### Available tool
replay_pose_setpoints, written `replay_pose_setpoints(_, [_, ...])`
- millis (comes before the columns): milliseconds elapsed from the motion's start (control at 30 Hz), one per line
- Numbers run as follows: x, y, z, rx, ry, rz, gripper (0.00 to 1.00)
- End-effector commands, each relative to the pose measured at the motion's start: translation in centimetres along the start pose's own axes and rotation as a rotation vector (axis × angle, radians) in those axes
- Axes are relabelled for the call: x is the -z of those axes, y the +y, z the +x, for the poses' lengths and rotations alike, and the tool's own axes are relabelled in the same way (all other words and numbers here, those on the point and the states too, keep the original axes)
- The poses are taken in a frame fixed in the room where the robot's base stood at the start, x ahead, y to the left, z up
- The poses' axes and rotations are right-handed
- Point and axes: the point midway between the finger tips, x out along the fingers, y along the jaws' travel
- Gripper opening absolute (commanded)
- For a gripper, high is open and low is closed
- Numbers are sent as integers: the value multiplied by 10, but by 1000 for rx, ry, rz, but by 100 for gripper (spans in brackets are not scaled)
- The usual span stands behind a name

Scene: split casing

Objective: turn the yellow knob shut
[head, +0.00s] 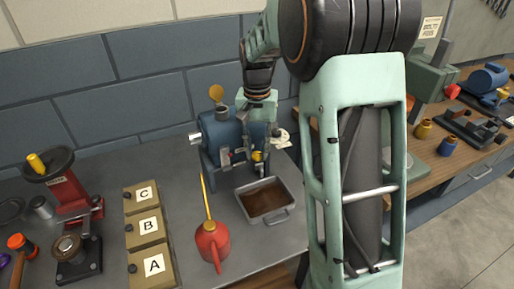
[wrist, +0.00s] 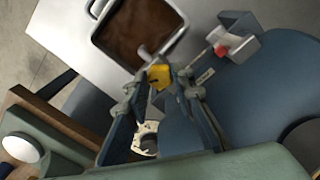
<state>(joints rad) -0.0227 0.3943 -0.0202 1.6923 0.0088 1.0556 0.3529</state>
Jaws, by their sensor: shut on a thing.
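The yellow knob (head: 258,156) sits low on the front of the blue casing (head: 213,133) in the head view. It also shows in the wrist view (wrist: 158,76), between the fingertips, with a grey spout beside it. My gripper (wrist: 158,88) is shut on the yellow knob, one finger on each side. In the head view my gripper (head: 258,140) comes down from above at the casing's right end, and its fingers partly hide the knob.
A metal pan (head: 283,214) of brown liquid stands below the knob. A red oil can (head: 212,243) with a long spout stands to its left. A small red part (wrist: 221,50) on a grey bracket is close to my fingers. Lettered boxes (head: 148,227) stand further left.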

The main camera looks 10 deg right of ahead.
Motion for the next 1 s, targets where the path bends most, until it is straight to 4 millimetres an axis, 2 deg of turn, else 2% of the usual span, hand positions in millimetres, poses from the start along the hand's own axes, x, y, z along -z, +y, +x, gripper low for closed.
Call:
replay_pose_setpoints(200, [0, 0, -1, 0, 1, 168, 0])
replay_pose_setpoints(500, [1, 0, -1, 1, 2, 315, 0])
replay_pose_setpoints(1000, [1, 0, -1, 2, 2, 363, 0])
